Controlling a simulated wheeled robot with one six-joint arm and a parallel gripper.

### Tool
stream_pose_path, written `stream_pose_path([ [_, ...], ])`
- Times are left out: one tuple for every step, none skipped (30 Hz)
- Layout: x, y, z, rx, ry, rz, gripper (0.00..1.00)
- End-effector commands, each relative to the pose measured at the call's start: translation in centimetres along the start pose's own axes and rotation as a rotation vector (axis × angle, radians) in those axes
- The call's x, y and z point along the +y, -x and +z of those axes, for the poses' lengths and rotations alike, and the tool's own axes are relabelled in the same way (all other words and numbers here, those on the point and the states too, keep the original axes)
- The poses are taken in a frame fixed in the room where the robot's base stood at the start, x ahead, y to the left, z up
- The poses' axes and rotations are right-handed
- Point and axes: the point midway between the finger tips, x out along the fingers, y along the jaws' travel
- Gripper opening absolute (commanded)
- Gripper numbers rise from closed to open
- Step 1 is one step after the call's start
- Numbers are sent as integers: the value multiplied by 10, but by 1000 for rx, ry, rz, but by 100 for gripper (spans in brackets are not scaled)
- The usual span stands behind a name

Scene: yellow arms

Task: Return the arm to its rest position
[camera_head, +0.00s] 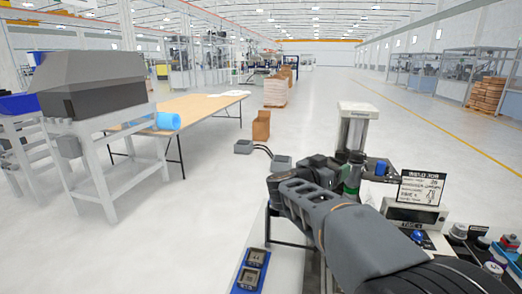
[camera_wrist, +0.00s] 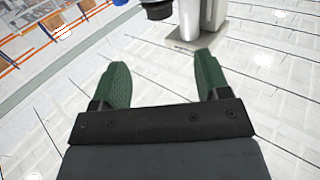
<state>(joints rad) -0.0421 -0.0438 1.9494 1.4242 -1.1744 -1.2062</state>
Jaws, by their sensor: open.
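My arm (camera_head: 355,235) reaches from the lower right toward the middle of the head view, over the workbench. My gripper (camera_wrist: 160,85) shows in the wrist view with its two green fingers wide apart and nothing between them. In the head view the gripper end (camera_head: 352,172) is partly hidden among the bench equipment, in front of a grey-white column (camera_head: 355,125). The wrist view is tilted and shows the bright ceiling or hall beyond the fingers.
A display sign (camera_head: 420,188) and a boxy device (camera_head: 415,213) stand close to the arm's right.

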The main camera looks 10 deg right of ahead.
Motion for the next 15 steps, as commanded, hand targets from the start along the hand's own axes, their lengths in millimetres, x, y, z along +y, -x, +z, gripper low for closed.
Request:
stream_pose_path([
  [0, 0, 0, 0, 0, 0, 69],
  [-1, 0, 0, -1, -23, -3, 69],
  [-6, 0, 2, -14, -63, -34, 69],
  [-13, 0, 3, -21, -90, -72, 69],
  [-21, 1, 4, -26, -115, -119, 69],
  [-34, 4, 7, -37, -142, -196, 69],
  [-46, 7, 11, -51, -159, -264, 69],
  [-57, 11, 17, -70, -172, -337, 69],
  [-72, 20, 24, -102, -184, -443, 69],
  [-82, 29, 30, -133, -190, -525, 69],
  [-91, 39, 37, -168, -189, -607, 69],
  [-101, 54, 47, -225, -181, -711, 69],
  [-105, 66, 55, -272, -169, -782, 69],
  [-108, 79, 64, -324, -152, -849, 69],
  [-109, 96, 76, -398, -121, -928, 69],
])
